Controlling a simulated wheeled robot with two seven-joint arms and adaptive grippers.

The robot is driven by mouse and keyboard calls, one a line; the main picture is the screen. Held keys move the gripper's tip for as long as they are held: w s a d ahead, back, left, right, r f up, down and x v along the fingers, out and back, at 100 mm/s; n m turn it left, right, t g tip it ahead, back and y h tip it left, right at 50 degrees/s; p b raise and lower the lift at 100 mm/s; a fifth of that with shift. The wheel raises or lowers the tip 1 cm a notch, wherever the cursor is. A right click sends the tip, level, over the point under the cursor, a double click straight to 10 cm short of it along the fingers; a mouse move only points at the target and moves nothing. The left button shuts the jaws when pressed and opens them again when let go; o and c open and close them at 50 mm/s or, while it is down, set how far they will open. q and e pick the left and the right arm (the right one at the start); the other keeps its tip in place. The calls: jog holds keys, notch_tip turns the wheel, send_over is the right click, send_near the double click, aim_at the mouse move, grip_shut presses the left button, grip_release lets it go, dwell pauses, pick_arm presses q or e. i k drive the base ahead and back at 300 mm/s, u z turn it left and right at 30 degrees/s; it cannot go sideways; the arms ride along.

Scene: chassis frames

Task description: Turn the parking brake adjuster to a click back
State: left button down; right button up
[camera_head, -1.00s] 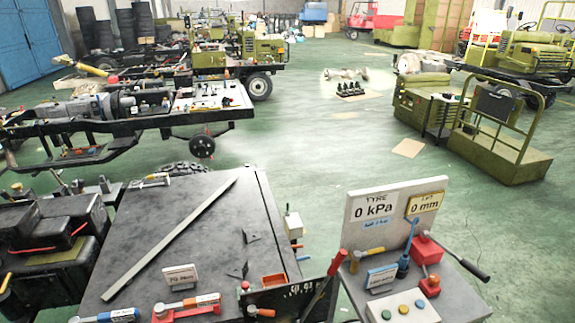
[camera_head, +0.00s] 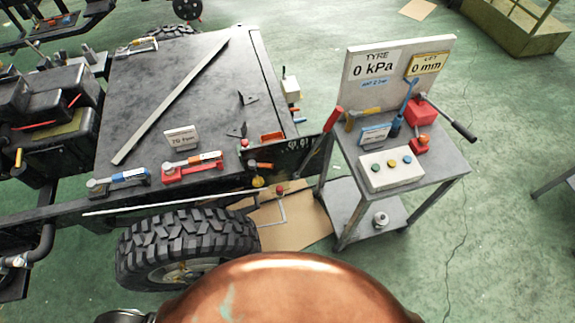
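A lever with a red grip (camera_head: 332,124) slants up beside a dark plate (camera_head: 292,148) with white marks, at the right edge of the chassis. It may be the parking brake lever. A small yellow knob (camera_head: 258,181) and an orange-handled piece (camera_head: 258,165) sit below the chassis deck's front edge, left of the lever. I cannot tell which part is the adjuster. Neither of my grippers is in view.
A steel cart (camera_head: 440,160) with a gauge board (camera_head: 400,70) and a button box (camera_head: 391,168) stands right of the lever. A big tyre (camera_head: 185,240) is at front left. Torque wrenches (camera_head: 190,165) lie on the deck (camera_head: 170,90). A rounded copper surface, perhaps mine, hides the bottom middle.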

aim_at(258, 181)
jog(key=z, duration=2.05)
jog(key=k, duration=1.45)
jog(key=u, duration=2)
jog(key=i, duration=0.5)
